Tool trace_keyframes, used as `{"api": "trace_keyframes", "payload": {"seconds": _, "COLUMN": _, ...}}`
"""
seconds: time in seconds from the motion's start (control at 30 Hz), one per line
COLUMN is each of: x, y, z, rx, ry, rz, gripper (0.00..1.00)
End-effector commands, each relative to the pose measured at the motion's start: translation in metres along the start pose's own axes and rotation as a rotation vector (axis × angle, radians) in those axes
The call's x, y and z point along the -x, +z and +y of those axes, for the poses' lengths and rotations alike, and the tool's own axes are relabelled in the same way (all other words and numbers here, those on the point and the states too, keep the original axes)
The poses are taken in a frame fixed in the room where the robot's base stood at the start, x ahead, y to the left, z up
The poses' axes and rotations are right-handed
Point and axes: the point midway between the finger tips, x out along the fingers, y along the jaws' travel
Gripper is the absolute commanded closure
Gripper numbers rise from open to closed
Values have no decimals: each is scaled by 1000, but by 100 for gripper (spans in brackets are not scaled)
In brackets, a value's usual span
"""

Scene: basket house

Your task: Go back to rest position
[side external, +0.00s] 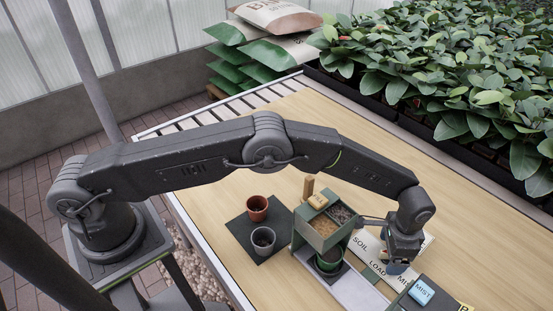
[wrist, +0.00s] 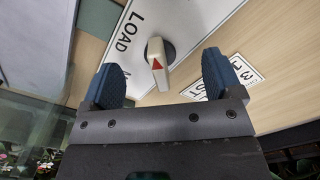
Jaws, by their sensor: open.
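My gripper (side external: 398,264) is at the right of the side view, low over the white panel marked SOIL and LOAD (side external: 362,243). In the wrist view, the two blue fingers of my gripper (wrist: 162,80) are wide apart with nothing held. A pale knob with a red triangle (wrist: 158,62) stands on the panel (wrist: 122,20), showing between and beyond the fingers. I cannot tell from these views whether a finger touches it. My arm reaches across the table, bent at the elbow.
Brown (side external: 257,205) and grey (side external: 263,240) pots stand on a dark mat. A MIST box (side external: 422,291) is at lower right. Leafy plants (side external: 470,80) line the back.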

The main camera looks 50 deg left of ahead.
Motion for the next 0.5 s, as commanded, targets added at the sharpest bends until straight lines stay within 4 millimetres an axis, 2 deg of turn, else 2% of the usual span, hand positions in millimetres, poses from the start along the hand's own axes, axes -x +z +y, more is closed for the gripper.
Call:
{"api": "trace_keyframes", "payload": {"seconds": 0.23, "x": -1, "y": 0, "z": 0, "rx": 0, "ry": 0, "rz": 0, "gripper": 15}}
{"api": "trace_keyframes", "payload": {"seconds": 0.5, "x": 0, "y": 0, "z": 0, "rx": 0, "ry": 0, "rz": 0, "gripper": 40}}
